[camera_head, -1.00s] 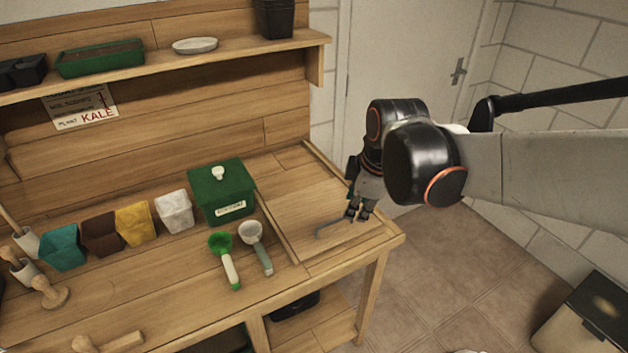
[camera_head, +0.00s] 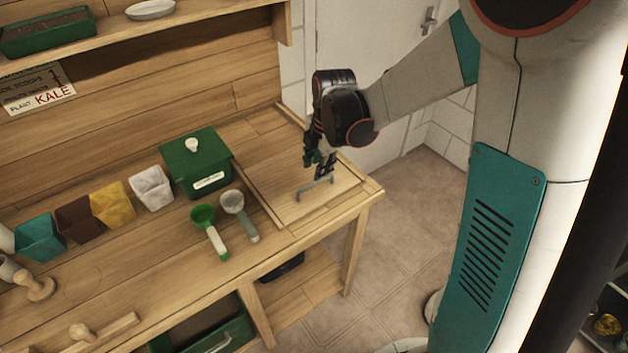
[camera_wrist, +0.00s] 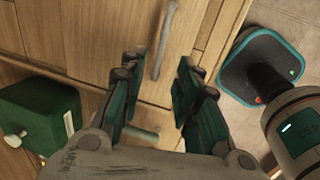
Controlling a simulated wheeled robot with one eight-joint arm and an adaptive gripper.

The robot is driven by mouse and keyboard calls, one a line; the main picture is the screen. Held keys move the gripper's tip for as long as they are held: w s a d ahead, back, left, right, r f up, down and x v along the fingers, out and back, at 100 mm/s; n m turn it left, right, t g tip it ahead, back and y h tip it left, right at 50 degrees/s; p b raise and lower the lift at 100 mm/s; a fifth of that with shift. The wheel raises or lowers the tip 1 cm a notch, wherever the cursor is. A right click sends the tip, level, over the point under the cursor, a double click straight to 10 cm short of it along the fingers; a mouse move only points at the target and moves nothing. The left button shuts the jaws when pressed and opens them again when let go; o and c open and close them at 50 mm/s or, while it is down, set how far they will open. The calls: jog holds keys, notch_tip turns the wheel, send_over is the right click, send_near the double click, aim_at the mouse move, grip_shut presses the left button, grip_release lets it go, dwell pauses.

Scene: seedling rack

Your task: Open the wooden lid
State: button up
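The wooden lid (camera_head: 265,170) is a flat panel set into the right end of the workbench and lies shut. It also shows in the wrist view (camera_wrist: 105,45). A grey metal bar handle (camera_head: 314,188) stands near its front right. My gripper (camera_head: 322,172) is over the lid, close to the handle, pointing down. In the wrist view my gripper (camera_wrist: 160,75) is open, with a clear gap between its green-padded fingers. The handle (camera_wrist: 164,42) shows beyond the fingertips, roughly in line with the gap. I cannot tell whether a finger touches it.
A green lidded box (camera_head: 195,165) stands left of the lid. A green scoop (camera_head: 210,232) and a grey scoop (camera_head: 240,215) lie in front of it. Several coloured pots line the bench farther left. A shelf (camera_head: 190,28) runs above.

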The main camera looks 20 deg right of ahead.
aim_at(314, 183)
jog(key=f, duration=0.2)
jog(key=w+f+b, duration=0.1)
jog(key=f, duration=0.1)
jog(key=f+b, duration=0.1)
jog(key=f, duration=0.2)
jog(key=shift+w+a, duration=0.15)
jog(key=shift+a, duration=0.05)
jog(key=shift+c, duration=0.6)
grip_shut()
